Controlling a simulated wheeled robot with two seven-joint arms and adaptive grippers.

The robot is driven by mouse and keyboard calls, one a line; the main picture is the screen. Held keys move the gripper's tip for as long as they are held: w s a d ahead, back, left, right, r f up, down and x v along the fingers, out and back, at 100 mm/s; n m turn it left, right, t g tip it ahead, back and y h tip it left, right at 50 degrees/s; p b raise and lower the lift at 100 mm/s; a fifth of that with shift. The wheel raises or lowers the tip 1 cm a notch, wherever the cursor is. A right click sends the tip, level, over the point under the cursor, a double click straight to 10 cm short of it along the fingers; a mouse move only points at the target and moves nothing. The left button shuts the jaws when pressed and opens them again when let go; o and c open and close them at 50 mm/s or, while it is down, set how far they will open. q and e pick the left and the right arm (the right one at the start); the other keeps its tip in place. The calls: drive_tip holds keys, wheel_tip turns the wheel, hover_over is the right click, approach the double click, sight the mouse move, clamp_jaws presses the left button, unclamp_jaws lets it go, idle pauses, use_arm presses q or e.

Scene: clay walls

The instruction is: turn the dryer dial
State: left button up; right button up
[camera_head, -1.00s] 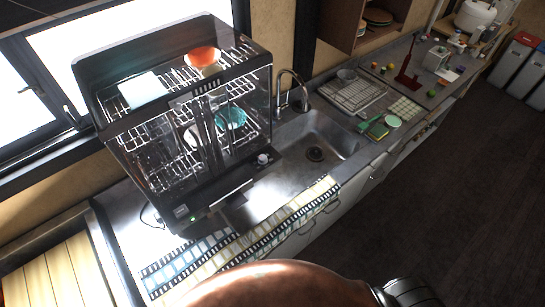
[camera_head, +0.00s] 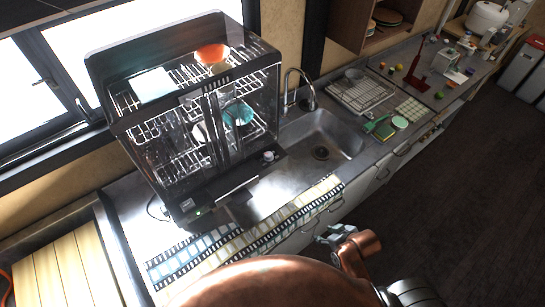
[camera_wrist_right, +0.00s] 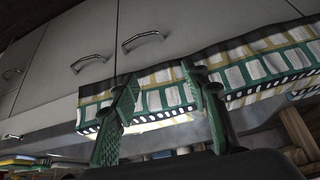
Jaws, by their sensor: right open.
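The dish dryer (camera_head: 205,190) is a dark, clear-walled cabinet on the counter at the left of the head view. Dishes stand on its wire racks. A small pale round knob, the dial (camera_head: 269,156), sits at the right of its lower front; which way it is turned is too small to tell. My right gripper (camera_head: 333,234) is low in front of the counter edge, well apart from the dial. In the wrist view its two green fingers (camera_wrist_right: 163,82) are spread with nothing between them. The dial does not show in the wrist view. My left gripper is out of view.
A sink (camera_head: 322,140) with a faucet (camera_head: 290,88) is right of the dryer. A film-strip patterned runner (camera_head: 240,245) lies along the counter's front edge. Cabinet doors with handles (camera_wrist_right: 142,40) show in the wrist view. The dark floor (camera_head: 450,190) at right is clear.

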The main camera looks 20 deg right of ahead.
drive_tip(key=w+a+r+n+t+y, duration=0.3)
drive_tip(key=w+a+r+y, duration=0.1)
drive_tip(key=w+a+r, duration=0.3)
drive_tip(key=n+t+y, duration=0.2)
drive_tip(key=t+y, duration=0.3)
approach(272, 157)
drive_tip(key=x, duration=0.3)
drive_tip(key=p+x, duration=0.2)
drive_tip(key=x, duration=0.3)
drive_tip(key=shift+w+a+r+p, duration=0.1)
drive_tip(key=shift+w+p, duration=0.2)
drive_tip(key=shift+p, duration=0.05)
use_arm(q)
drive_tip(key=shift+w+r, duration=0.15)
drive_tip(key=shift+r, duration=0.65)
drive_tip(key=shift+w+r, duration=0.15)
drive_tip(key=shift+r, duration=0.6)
use_arm(e)
drive_tip(key=shift+w+a, duration=0.45)
drive_tip(key=shift+w, duration=0.05)
drive_tip(key=shift+c, duration=0.4)
clamp_jaws()
